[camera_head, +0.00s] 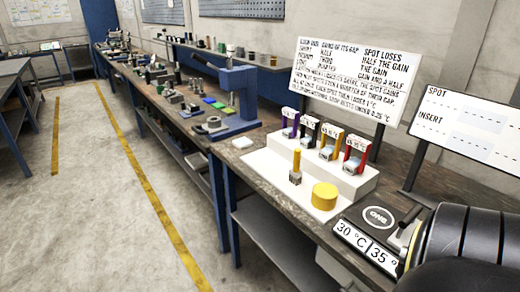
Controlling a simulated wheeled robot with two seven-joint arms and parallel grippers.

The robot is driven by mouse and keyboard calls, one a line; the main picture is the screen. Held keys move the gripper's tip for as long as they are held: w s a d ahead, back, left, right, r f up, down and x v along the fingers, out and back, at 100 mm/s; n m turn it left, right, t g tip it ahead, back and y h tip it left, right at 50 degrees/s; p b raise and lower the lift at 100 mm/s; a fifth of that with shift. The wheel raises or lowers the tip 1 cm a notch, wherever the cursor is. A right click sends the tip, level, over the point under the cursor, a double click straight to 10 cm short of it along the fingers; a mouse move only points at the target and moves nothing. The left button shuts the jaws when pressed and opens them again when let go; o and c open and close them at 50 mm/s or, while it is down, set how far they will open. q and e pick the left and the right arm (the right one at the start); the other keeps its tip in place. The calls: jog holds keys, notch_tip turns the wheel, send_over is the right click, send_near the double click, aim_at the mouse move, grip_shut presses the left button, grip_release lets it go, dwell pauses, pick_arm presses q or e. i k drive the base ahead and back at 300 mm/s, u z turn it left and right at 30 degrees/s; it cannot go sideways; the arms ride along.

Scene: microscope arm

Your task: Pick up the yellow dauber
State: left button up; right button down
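An upright yellow stick with a grey block at its foot (297,162) stands on the white board at the front of the stepped white stand (340,182). A yellow piece with a pale block (332,139) sits on the raised step, between a black one and a red one. I cannot tell for sure which of these two is the yellow dauber. A short, wide yellow cylinder (325,195) stands at the front of the board. Neither gripper shows. A dark, ribbed rounded shape fills the lower right corner, and I cannot tell what it is.
Purple (290,122), black (309,131) and red (355,152) pieces share the step. A printed sign (350,80) stands behind and a "SPOT/INSERT" board (470,130) stands right. A dark device with temperature labels (366,247) is nearby. A blue press (237,98) stands farther left.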

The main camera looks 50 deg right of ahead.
aim_at(295, 176)
jog(key=i, duration=0.75)
jog(key=z, duration=2.55)
